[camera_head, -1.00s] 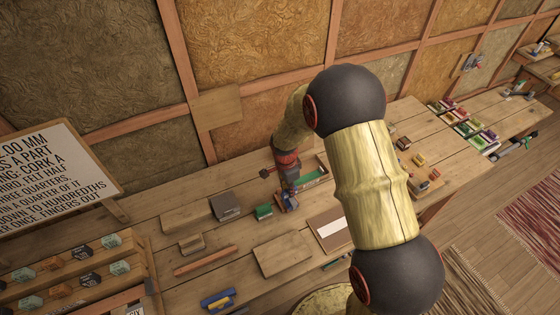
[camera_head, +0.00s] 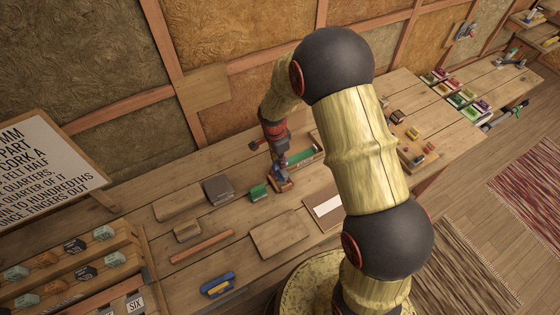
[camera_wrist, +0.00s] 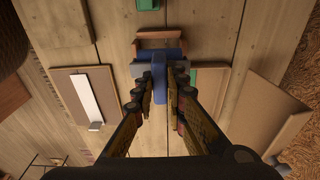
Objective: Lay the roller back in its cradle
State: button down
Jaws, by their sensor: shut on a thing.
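My gripper (camera_wrist: 160,82) is shut on a blue roller-like piece (camera_wrist: 163,62), which stands out between the fingertips in the wrist view. Just beyond it is a reddish-brown wooden cradle (camera_wrist: 160,37), partly covered by the blue piece. Grey parts flank the blue piece. In the head view, my gripper (camera_head: 281,165) points down at the same small wooden cradle (camera_head: 280,185) on the bench. I cannot tell whether the roller touches the cradle, and the fingers hide part of the roller.
A green block (camera_head: 258,192) stands close left of the cradle, and a long green-lined tray (camera_head: 306,155) lies behind it to the right. A board with a white strip (camera_head: 325,206) lies in front. A dark grey block (camera_head: 218,189) is farther left. Bare bench lies between.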

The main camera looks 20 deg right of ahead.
jog(key=shift+f+b, duration=2.05)
jog(key=shift+f, duration=0.7)
jog(key=c, duration=1.8)
grip_release()
jog(key=shift+c, duration=0.2)
jog(key=shift+o, duration=0.5)
jog(key=r, duration=0.8)
jog(key=a+r, duration=0.1)
jog(key=r, duration=0.3)
jog(key=shift+s, duration=0.1)
